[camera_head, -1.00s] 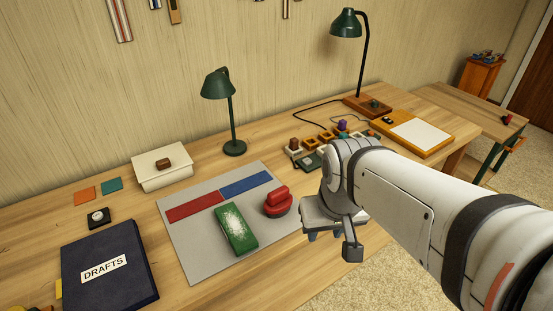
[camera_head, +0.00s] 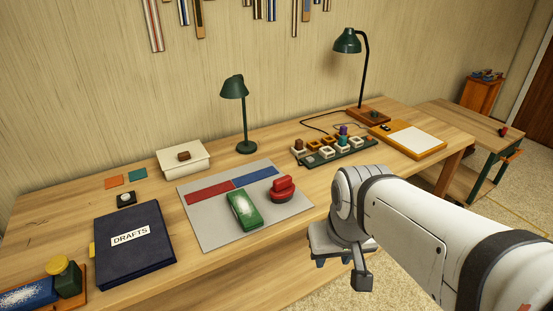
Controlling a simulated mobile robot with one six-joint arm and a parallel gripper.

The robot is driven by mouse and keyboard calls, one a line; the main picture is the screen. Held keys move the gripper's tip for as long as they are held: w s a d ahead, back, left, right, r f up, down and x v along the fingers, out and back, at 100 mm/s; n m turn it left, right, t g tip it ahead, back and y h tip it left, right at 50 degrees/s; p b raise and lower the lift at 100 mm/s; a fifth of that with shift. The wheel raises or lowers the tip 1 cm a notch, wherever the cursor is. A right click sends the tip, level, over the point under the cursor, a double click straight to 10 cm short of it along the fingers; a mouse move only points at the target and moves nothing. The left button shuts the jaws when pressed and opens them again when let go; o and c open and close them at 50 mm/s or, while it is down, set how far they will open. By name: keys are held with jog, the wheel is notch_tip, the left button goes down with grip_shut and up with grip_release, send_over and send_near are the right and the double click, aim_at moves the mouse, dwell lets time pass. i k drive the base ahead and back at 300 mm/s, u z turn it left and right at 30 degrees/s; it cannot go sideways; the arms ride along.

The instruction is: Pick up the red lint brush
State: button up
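The red lint brush (camera_head: 284,189) is a red round-based piece with a raised red handle. It stands on the right part of the grey mat (camera_head: 208,234) on the wooden table. A green block with white lint on top (camera_head: 244,209) lies just to its left on the mat. My gripper (camera_head: 334,262) hangs at the end of my white arm, in front of the table's front edge, to the right of and nearer than the brush. It points down and is apart from the brush. Its fingers are mostly hidden under its body, so its opening is unclear.
Red (camera_head: 208,191) and blue (camera_head: 254,177) strips lie along the mat's back. A dark DRAFTS folder (camera_head: 150,250) lies left. A green lamp (camera_head: 246,146) stands behind. A tray of small blocks (camera_head: 345,155) and a framed white board (camera_head: 415,138) are right.

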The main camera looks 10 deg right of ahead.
aim_at(282, 189)
jog(key=u, duration=0.1)
jog(key=i, duration=0.9)
jog(key=z, duration=0.05)
